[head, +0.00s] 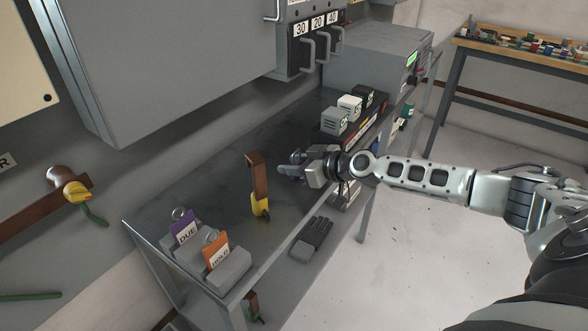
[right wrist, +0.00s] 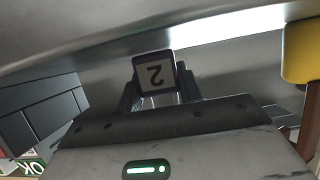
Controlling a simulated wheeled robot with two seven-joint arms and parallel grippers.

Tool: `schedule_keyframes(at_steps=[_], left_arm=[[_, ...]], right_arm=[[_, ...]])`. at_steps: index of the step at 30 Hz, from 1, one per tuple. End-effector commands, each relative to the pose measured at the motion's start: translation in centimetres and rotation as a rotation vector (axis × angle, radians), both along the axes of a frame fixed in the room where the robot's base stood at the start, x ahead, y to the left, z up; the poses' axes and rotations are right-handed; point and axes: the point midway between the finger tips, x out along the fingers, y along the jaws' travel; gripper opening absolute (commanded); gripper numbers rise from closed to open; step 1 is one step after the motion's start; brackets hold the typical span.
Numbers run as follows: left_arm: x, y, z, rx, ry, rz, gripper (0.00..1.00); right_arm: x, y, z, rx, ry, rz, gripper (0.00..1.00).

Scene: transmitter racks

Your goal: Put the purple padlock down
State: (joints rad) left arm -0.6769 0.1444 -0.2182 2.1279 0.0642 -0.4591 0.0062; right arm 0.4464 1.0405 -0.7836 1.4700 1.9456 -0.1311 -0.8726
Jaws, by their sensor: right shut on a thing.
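My right gripper (head: 290,171) reaches in from the right over the grey bench top (head: 225,175). In the right wrist view, its two dark fingers (right wrist: 159,92) are shut on the purple padlock (right wrist: 156,73). The padlock has a purple edge and a white face with an upside-down 2. In the head view I cannot make out the padlock at the fingers. Whether it touches the bench top is not clear. My left gripper is not in view.
A brown bar with a yellow end (head: 261,207) stands left of my right gripper. A purple DUE tag (head: 184,230) and an orange HOLD tag (head: 216,251) sit on grey blocks at the near end. Grey and white blocks (head: 335,121) stand behind. A dark object (head: 311,239) lies lower.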

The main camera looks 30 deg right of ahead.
Motion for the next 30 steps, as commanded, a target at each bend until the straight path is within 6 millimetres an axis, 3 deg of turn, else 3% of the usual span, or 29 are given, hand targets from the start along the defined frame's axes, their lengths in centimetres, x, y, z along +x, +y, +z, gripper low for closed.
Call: schedule_keyframes(at_steps=[10, 11, 13, 24, 30], left_arm=[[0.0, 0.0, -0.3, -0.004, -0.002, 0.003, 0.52], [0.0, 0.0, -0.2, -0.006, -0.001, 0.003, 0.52], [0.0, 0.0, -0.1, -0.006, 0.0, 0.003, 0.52], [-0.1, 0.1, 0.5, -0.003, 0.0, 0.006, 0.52], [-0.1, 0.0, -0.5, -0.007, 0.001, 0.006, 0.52]], right_arm=[[0.0, 0.0, -0.4, 0.0, -0.001, 0.0, 0.11], [0.0, 0.0, -0.3, 0.0, 0.0, 0.0, 0.41], [0.0, 0.0, -0.2, 0.0, 0.0, 0.0, 0.58], [0.0, 0.0, 0.4, 0.0, -0.001, 0.0, 0.58], [-3.0, -1.2, 1.0, -0.007, 0.004, 0.002, 0.58]])
